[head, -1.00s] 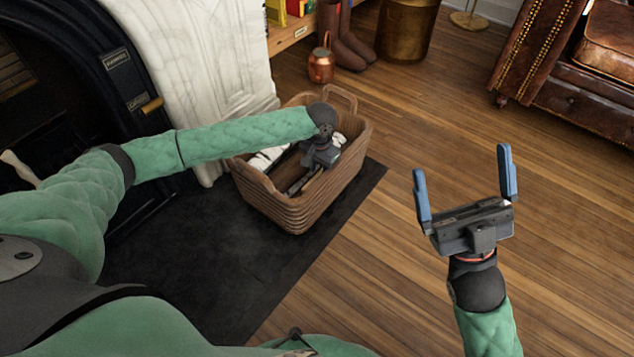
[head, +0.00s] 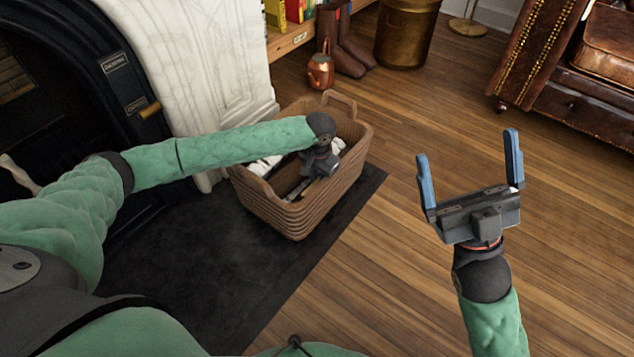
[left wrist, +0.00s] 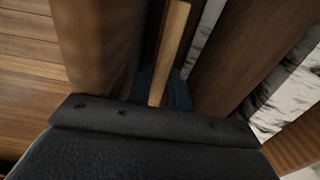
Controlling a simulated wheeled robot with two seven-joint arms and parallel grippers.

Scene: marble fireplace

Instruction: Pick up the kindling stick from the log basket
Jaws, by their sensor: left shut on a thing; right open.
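The woven log basket (head: 300,213) stands on the dark hearth mat beside the fireplace. My left gripper (head: 308,184) reaches down into the basket, and its fingertips are mostly hidden in the head view. In the left wrist view, the pale wooden kindling stick (left wrist: 170,50) runs down between the blue fingers (left wrist: 163,88), which are shut on it. Birch logs with white bark (left wrist: 285,95) lie close by in the basket. My right gripper (head: 468,170) is open and empty above the wooden floor, to the right of the basket.
The black and white marble fireplace (head: 210,55) rises at the left. A copper jug (head: 320,71), brown boots (head: 345,45) and a brass bin (head: 406,35) stand behind the basket. A leather armchair (head: 585,80) is at the right. The floor between is clear.

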